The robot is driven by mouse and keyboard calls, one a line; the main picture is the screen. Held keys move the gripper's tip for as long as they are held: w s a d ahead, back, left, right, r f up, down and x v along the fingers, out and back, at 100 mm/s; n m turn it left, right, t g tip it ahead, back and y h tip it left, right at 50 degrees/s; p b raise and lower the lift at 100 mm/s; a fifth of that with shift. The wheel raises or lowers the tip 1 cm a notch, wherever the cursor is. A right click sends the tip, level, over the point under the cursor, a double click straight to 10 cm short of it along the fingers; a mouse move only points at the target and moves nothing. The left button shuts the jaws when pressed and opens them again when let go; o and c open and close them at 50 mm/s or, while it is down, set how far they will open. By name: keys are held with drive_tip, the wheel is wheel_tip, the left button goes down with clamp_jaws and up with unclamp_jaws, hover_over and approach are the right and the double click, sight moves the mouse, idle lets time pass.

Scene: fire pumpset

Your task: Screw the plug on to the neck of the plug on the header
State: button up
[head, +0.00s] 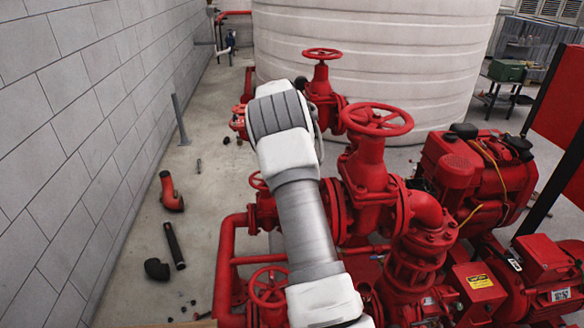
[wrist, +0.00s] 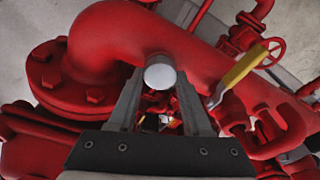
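A light grey round plug (wrist: 160,77) shows its flat face in the wrist view, between the fingertips of my gripper (wrist: 160,80). The fingers appear to press on both its sides. The plug lies in front of the thick red header pipe (wrist: 185,48). A dark red edge, perhaps the neck, shows just above the plug; the rest of the neck is hidden behind it. I cannot tell whether the plug's thread is engaged. In the head view, my arm hides the gripper and the plug.
A yellow-handled valve (wrist: 238,72) and a red handwheel (wrist: 270,52) stand right of my fingers. A bolted flange (wrist: 60,80) is at left. In the head view, red valves (head: 372,160) and an engine (head: 470,170) crowd the right. Loose pipe pieces (head: 174,245) lie on the left floor.

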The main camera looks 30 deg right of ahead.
clamp_jaws()
drive_tip(key=m+p, duration=0.2)
drive_tip(key=shift+r+m, duration=0.2)
drive_tip(key=shift+m, duration=0.2)
drive_tip(key=shift+f+m+g+p, duration=0.2)
drive_tip(key=shift+m+g+p, duration=0.15)
drive_tip(key=shift+m, duration=0.55)
drive_tip(key=shift+r+m+p, duration=0.2)
drive_tip(key=shift+m+p, duration=0.35)
drive_tip(key=shift+m, duration=0.15)
drive_tip(key=shift+f+m+y+p, duration=0.1)
drive_tip(key=shift+m+y+p, duration=0.25)
drive_tip(key=shift+m, duration=0.75)
drive_tip(key=shift+f+m+g, duration=0.1)
drive_tip(key=shift+m+g, duration=0.15)
drive_tip(key=shift+m, duration=0.25)
